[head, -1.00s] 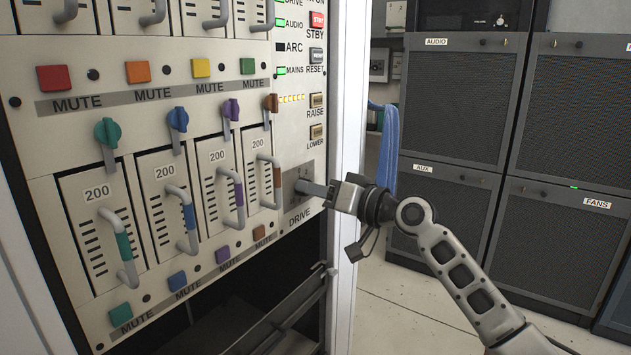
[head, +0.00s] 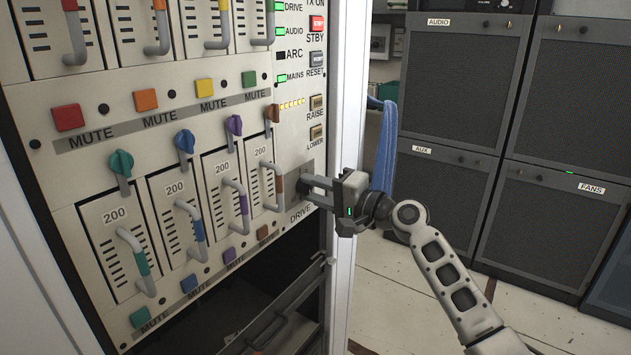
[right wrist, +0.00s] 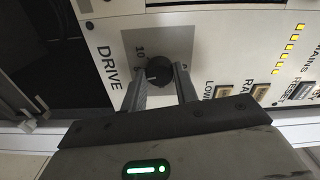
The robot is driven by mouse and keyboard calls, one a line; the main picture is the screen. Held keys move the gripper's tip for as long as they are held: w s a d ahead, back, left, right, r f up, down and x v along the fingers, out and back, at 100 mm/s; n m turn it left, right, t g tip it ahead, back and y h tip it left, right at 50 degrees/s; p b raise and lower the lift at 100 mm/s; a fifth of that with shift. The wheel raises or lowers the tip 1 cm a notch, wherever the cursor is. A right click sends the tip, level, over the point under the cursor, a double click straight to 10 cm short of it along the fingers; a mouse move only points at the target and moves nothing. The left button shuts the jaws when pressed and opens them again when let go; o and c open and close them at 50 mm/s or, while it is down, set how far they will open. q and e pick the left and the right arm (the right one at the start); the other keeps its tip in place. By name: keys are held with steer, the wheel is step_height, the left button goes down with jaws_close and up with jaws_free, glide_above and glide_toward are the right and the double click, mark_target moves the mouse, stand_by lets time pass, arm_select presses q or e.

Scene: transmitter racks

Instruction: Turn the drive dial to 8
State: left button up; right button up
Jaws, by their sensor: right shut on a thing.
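The drive dial is a small round black knob (right wrist: 159,69) on a grey square plate (right wrist: 180,38) in the right wrist view. A "10" is printed on the plate beside it; another mark is partly hidden by a finger. I cannot read the dial's setting. My right gripper (head: 303,188) reaches the plate from the right in the head view, above the word DRIVE, and its fingers hide most of the knob. In the right wrist view the gripper (right wrist: 160,84) has one finger on each side of the knob, shut on it. My left gripper is not in view.
Brown RAISE (head: 316,103) and LOWER (head: 316,132) buttons sit just above the dial. Left of it are handled modules with coloured knobs and MUTE buttons (head: 68,117). A blue cloth (head: 386,150) hangs behind my gripper. Dark cabinets (head: 465,85) stand at the right.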

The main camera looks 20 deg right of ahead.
steer(key=shift+m, duration=0.6)
steer(key=shift+m+p, duration=0.3)
steer(key=shift+p, duration=0.15)
steer(key=o, duration=1)
steer(key=shift+c, duration=0.2)
